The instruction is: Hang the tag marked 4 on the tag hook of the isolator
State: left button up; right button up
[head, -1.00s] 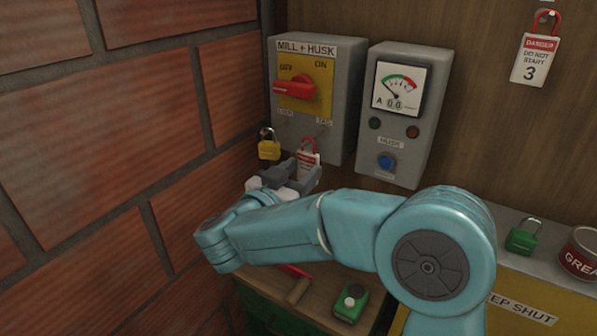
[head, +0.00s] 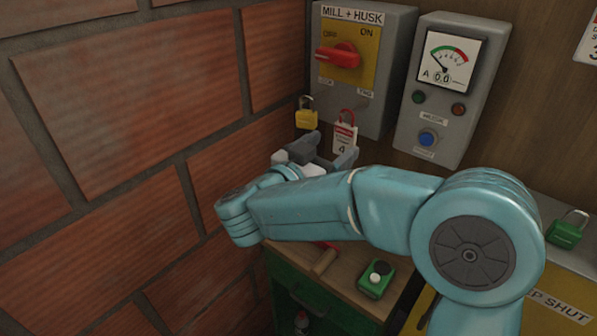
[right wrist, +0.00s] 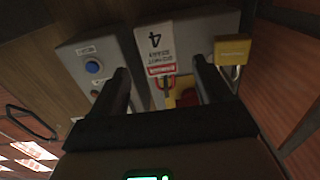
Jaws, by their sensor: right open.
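The isolator (head: 395,75) is a grey box marked MILL + HUSK with a red handle (head: 338,56) on a yellow plate. The white tag marked 4 (head: 344,140) hangs by its red loop at the isolator's lower front, below the TAG label (head: 365,93). The hook is too small to make out behind the loop. In the right wrist view the tag (right wrist: 156,48) shows upside down. My right gripper (head: 329,150) is open just in front of and below the tag; its fingers stand apart, with nothing held between them. My left gripper is not in view.
A yellow padlock (head: 306,117) hangs left of the tag, close to my gripper. A grey meter box (head: 405,135) with a blue button stands to the right. The brick wall (head: 110,110) is close on the left. A green padlock (head: 567,230) sits at right.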

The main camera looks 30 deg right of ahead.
jog(key=b+v, duration=0.1)
jog(key=v, duration=1.2)
jog(key=shift+a+b, duration=0.35)
jog(key=shift+b, duration=0.05)
jog(key=shift+s, duration=0.1)
